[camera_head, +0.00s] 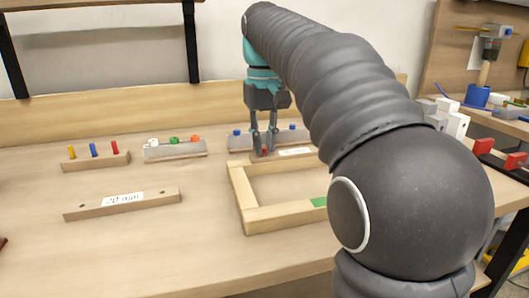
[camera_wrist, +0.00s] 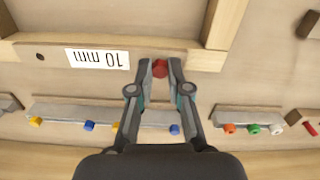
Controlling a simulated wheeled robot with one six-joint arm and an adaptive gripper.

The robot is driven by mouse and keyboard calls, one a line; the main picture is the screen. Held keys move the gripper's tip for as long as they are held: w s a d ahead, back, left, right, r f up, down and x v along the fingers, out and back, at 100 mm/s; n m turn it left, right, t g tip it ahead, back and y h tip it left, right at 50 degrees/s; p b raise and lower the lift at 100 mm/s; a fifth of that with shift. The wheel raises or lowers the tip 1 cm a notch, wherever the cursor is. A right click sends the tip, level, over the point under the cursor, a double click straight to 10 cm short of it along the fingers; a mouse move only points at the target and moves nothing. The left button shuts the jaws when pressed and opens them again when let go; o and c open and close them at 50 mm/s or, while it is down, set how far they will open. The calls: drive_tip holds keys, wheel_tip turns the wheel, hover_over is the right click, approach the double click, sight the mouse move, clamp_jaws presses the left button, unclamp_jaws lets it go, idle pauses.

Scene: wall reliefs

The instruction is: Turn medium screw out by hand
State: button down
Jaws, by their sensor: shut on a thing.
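My gripper (camera_head: 264,145) points down at the back bar of a wooden frame (camera_head: 242,200). In the wrist view its fingertips (camera_wrist: 160,72) are shut around the sides of a red screw head (camera_wrist: 160,68). The screw stands in a wooden bar labelled "10 mm" (camera_wrist: 98,58), which has an open hole (camera_wrist: 40,57) near its other end. In the head view the red head (camera_head: 264,152) shows small between the fingers. The screw's shaft is hidden, so I cannot tell how deep it sits.
Behind the bar is a grey rack with blue and yellow pegs (camera_wrist: 88,126). Left of it stand a grey rack with white, green and orange pegs (camera_head: 175,150) and a wooden rack with yellow, blue and red pegs (camera_head: 96,161). A "20 mm" bar (camera_head: 150,198) lies at front left.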

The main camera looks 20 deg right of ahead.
drive_tip(key=c, duration=1.3)
unclamp_jaws()
drive_tip(key=shift+c, duration=0.2)
drive_tip(key=m, duration=0.5)
drive_tip(key=shift+m, duration=0.4)
drive_tip(key=m, duration=0.5)
drive_tip(key=shift+m, duration=0.3)
drive_tip(key=m, duration=0.5)
drive_tip(key=shift+m, duration=0.4)
drive_tip(key=m, duration=0.5)
drive_tip(key=shift+m, duration=0.4)
